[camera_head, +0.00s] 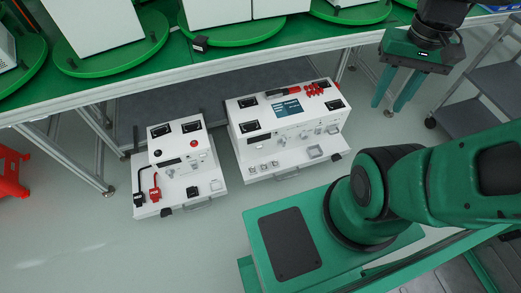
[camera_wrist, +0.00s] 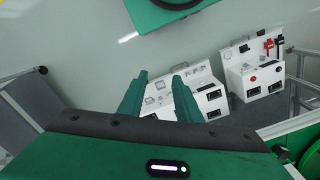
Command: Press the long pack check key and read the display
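The larger white test unit (camera_head: 240,125) stands on the right of two below the green line. It has a small dark blue display (camera_head: 288,108), whose text is too small to read, and red connectors (camera_head: 316,89) at its top right. Small keys (camera_head: 262,167) sit on its front ledge; I cannot tell which is the long pack check key. My gripper (camera_head: 386,103) hangs right of this unit, well apart from it. In the wrist view its two green fingers (camera_wrist: 161,76) are spread with nothing between them, and the larger unit shows behind them.
A smaller white unit (camera_head: 177,208) with red and black plugs stands to the left. Green turntables (camera_head: 110,60) line the bench above. A grey cart (camera_head: 475,100) stands at the right and a red object (camera_head: 12,172) at the far left.

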